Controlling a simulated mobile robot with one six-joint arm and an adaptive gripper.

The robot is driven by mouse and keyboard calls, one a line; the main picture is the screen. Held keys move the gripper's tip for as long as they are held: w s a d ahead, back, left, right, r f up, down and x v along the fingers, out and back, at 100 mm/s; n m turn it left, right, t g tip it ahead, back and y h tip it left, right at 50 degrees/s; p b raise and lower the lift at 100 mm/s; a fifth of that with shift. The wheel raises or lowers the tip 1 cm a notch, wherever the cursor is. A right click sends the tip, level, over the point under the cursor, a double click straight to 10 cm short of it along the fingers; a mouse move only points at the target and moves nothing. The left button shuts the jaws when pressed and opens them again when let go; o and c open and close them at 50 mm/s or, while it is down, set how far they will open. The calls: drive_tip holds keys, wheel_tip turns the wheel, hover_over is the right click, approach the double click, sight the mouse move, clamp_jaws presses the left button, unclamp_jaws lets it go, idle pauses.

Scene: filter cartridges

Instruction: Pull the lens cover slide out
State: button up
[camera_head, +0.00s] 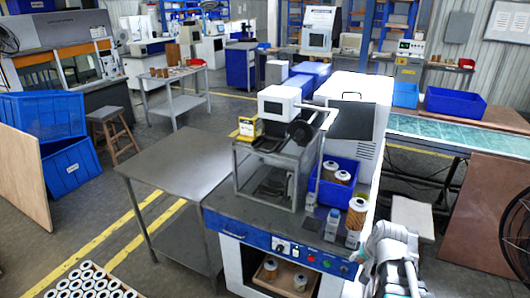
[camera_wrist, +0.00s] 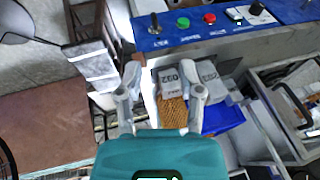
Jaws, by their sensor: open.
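I cannot make out the lens cover slide for certain in either view. A white box-shaped unit (camera_head: 279,104) with a dark round part (camera_head: 300,132) beside it sits on top of a metal frame on the workbench. My gripper (camera_wrist: 161,74) is open, its two fingers apart with nothing gripped. Between and beyond the fingers, the wrist view shows grey-white boxes (camera_wrist: 178,76) with dark lettering and an orange mesh filter cartridge (camera_wrist: 173,112). In the head view my arm is at the bench's right front corner, well away from the white unit.
A blue control panel (camera_wrist: 215,22) with buttons runs along the bench edge. A blue bin (camera_head: 333,187) holds cartridges, and another cartridge (camera_head: 357,214) stands at the bench's right. A tall white cabinet (camera_head: 372,105) rises behind. A bare metal table (camera_head: 180,160) adjoins on the left.

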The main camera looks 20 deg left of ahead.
drive_tip(key=w+a+r+m+t+y+p, duration=0.1)
drive_tip(key=w+a+r+m+t+y, duration=0.1)
drive_tip(key=a+r, duration=0.4)
drive_tip(key=w+a+r+m+t+y+p, duration=0.1)
drive_tip(key=w+a+r+m+t+y, duration=0.2)
drive_tip(key=a, duration=1.2)
drive_tip(key=w+a+r+m+t+y+p, duration=0.2)
drive_tip(key=w+a+r+m+t+y, duration=0.1)
drive_tip(key=w+a+r, duration=0.4)
drive_tip(key=a+r+m+t, duration=0.1)
drive_tip(key=a+r+m, duration=0.1)
drive_tip(key=a+r, duration=0.1)
drive_tip(key=shift+w+a+r+m, duration=0.2)
drive_tip(key=shift+w+a+m, duration=0.1)
drive_tip(key=shift+a, duration=0.25)
drive_tip(key=b+x, duration=0.1)
drive_tip(key=x, duration=1.2)
drive_tip(key=shift+w+a+b, duration=0.2)
drive_tip(key=shift+w+b, duration=0.15)
drive_tip(key=shift+b, duration=0.05)
